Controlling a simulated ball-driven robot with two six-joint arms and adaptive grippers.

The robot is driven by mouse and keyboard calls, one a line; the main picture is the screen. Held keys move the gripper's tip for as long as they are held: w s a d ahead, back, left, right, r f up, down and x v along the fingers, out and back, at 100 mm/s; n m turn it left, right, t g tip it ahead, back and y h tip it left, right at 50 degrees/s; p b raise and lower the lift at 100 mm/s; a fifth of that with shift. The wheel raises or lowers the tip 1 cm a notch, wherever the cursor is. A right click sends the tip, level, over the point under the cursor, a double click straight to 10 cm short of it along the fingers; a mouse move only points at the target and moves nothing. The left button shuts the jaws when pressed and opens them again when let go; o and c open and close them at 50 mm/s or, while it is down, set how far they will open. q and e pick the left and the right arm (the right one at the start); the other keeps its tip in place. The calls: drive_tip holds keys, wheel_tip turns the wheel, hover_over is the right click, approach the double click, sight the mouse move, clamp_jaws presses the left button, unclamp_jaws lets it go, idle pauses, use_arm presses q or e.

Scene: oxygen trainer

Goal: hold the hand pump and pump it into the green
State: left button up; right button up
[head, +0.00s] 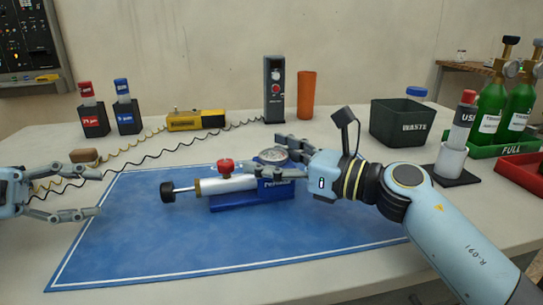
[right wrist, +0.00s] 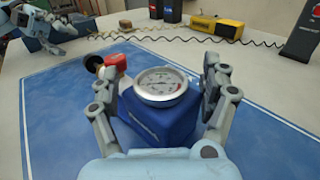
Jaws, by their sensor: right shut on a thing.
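The hand pump (head: 228,185) lies on the blue mat (head: 160,255), with a silver barrel, a red knob (head: 225,167) and a black plunger handle (head: 168,192) pointing left. Its blue body (right wrist: 160,118) carries a round dial gauge (right wrist: 161,86); the needle and any green zone are too small to read. My right gripper (head: 284,163) is shut on the pump's blue body, one finger on each side, as the right wrist view shows. My left gripper (head: 98,193) is open and empty, left of the plunger handle and apart from it.
Red and blue labelled holders (head: 93,120), a yellow device (head: 196,120) with coiled cords, a dark upright meter (head: 274,90) and an orange cylinder (head: 307,95) stand behind. A waste bin (head: 398,124) and green bottles (head: 488,112) are at right. The front mat is clear.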

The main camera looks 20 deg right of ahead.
use_arm(q)
drive_tip(key=shift+c, duration=0.3)
drive_tip(key=c, duration=0.7)
drive_tip(key=shift+s+f+m, duration=0.15)
drive_tip(key=shift+m, duration=0.25)
clamp_jaws()
drive_tip(key=m+g, duration=0.1)
drive_tip(key=m, duration=0.1)
drive_tip(key=a+m+y, duration=0.1)
drive_tip(key=m, duration=0.1)
drive_tip(key=s+a+f+m+g, duration=0.1)
drive_tip(key=m, duration=0.1)
drive_tip(key=shift+s+a+g+y, duration=0.1)
drive_tip(key=shift+a+g+y, duration=0.15)
drive_tip(key=shift+g+y, duration=0.05)
drive_tip(key=w+a+r+m, duration=0.1)
drive_tip(key=w+a+r+m+y, duration=0.1)
drive_tip(key=r, duration=0.1)
drive_tip(key=shift+w+a+r, duration=0.15)
drive_tip(key=shift+a+r, duration=0.05)
drive_tip(key=shift+r, duration=0.2)
